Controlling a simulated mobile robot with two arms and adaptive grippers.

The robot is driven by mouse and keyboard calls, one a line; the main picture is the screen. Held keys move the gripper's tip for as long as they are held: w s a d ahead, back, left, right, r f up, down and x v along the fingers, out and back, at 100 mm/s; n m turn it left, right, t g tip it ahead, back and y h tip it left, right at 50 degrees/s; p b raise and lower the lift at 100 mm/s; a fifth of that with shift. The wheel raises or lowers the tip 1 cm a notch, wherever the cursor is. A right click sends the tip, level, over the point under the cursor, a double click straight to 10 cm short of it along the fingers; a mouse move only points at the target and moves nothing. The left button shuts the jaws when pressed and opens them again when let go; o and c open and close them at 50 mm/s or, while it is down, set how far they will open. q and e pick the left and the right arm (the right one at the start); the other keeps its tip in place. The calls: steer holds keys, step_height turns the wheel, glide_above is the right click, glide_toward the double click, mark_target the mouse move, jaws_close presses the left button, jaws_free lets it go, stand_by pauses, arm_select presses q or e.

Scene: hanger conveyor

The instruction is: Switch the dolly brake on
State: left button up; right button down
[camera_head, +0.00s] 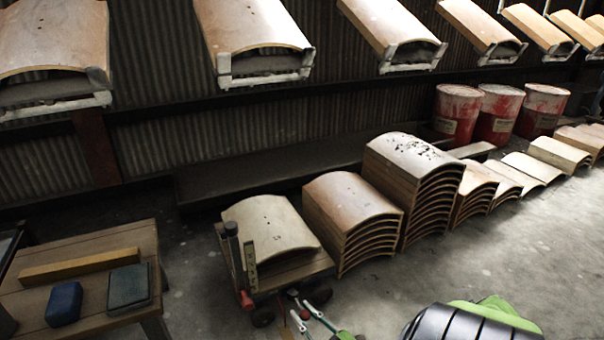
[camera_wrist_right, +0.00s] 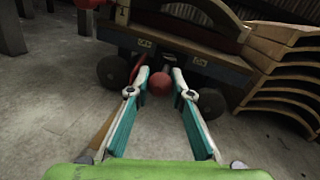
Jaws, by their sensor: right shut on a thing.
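The dolly (camera_head: 300,268) is a low wooden cart on dark wheels. It carries a curved pale wood panel (camera_head: 268,225) and stands at the bottom middle of the head view. In the right wrist view the dolly (camera_wrist_right: 195,60) fills the top middle. My right gripper (camera_head: 297,301), with teal-padded fingers, reaches low to the dolly's near end. In the wrist view its fingertips (camera_wrist_right: 161,78) are closed in around a red ball knob (camera_wrist_right: 160,84), which appears to belong to the brake lever. The lever's shaft is mostly hidden. My left gripper is not in view.
A wooden table (camera_head: 90,243) with a blue block (camera_head: 64,303) stands left of the dolly. Stacks of curved panels (camera_head: 355,215) stand close on its right. Red drums (camera_head: 457,113) stand at the back. Panels hang on hangers overhead.

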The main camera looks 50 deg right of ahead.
steer(key=c, duration=1.8)
jaws_free()
steer(key=v, duration=1.2)
steer(key=shift+a+f, duration=0.1)
